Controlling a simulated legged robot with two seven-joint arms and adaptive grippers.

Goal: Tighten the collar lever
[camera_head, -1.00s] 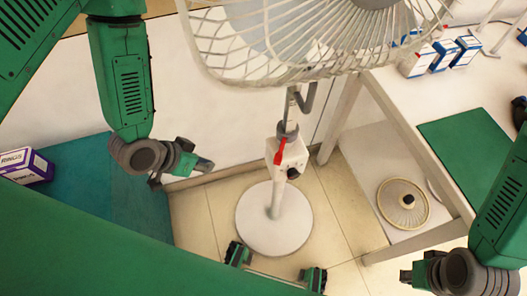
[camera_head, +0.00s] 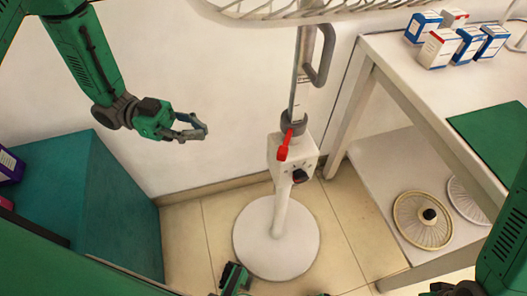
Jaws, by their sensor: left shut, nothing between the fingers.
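The grey collar (camera_head: 293,124) rings the metal pole (camera_head: 299,82). The lever points downward, slightly tilted. My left gripper (camera_head: 204,130) is shut and empty, left of the lever at about its height in the picture, with a clear gap between them. My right gripper (camera_head: 443,289) is only partly seen at the bottom right edge, far from the lever; its fingers cannot be made out.
The fan's cage (camera_head: 290,14) hangs over the pole at the top. Its round base (camera_head: 252,240) stands on the tiled floor. A white table (camera_head: 385,52) with boxes (camera_head: 440,47) is at right, with fan covers (camera_head: 408,222) on its lower shelf. A teal cabinet (camera_head: 100,195) stands at left.

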